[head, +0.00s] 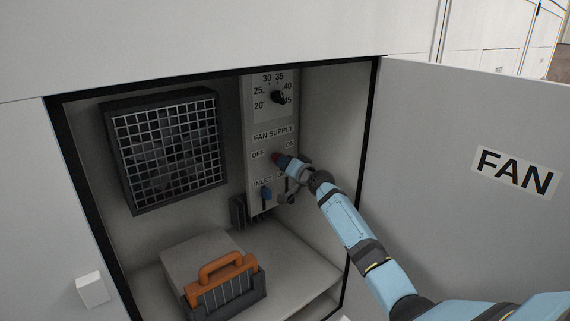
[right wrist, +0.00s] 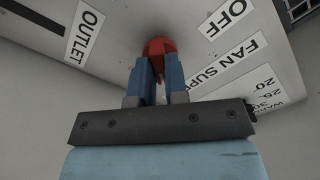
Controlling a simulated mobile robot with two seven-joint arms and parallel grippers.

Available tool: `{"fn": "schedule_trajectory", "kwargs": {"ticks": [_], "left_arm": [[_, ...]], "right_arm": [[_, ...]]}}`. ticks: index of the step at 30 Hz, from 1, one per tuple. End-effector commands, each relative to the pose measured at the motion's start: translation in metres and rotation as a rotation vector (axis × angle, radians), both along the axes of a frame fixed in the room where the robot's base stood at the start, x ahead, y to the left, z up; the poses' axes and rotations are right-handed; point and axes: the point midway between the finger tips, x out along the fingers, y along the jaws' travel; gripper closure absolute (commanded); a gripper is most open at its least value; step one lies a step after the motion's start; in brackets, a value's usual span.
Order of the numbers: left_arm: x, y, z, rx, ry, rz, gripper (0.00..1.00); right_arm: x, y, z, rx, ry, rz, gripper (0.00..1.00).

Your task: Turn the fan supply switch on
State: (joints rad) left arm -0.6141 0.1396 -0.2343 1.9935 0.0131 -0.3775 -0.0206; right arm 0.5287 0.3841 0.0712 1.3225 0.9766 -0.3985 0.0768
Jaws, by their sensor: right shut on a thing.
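The red fan supply switch (head: 275,156) is on the grey control panel (head: 259,190), below the "FAN SUPPLY" label and between the words "OFF" and "ON". My right gripper (head: 281,159) reaches it from the lower right. In the right wrist view, the two blue fingers (right wrist: 157,68) are shut on the red switch (right wrist: 158,46), one on each side. The fingers hide part of the switch, so I cannot tell which way it points. My left gripper is not in view.
A grilled fan (head: 168,145) is on the back wall. An orange-handled box (head: 226,277) stands below. The open "FAN" door (head: 460,190) is at right.

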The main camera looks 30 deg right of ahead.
Motion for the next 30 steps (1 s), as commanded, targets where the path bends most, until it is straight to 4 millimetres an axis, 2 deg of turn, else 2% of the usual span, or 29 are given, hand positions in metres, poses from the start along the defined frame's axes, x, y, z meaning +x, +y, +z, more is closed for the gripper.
{"fn": "schedule_trajectory", "kwargs": {"ticks": [11,12,15,25,30], "left_arm": [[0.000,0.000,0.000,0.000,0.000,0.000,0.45],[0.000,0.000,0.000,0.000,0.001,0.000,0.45],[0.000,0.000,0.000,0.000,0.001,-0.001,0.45],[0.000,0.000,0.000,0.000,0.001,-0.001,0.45],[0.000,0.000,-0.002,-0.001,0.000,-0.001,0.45]], "right_arm": [[0.000,0.000,0.000,0.008,0.001,0.000,1.00],[0.000,0.000,0.000,0.008,0.001,0.000,0.84],[0.000,0.000,0.000,0.008,0.001,0.000,0.61],[-0.003,0.000,-0.001,0.006,0.000,0.000,0.61],[-0.024,-0.002,-0.002,0.005,0.001,0.001,0.61]]}}
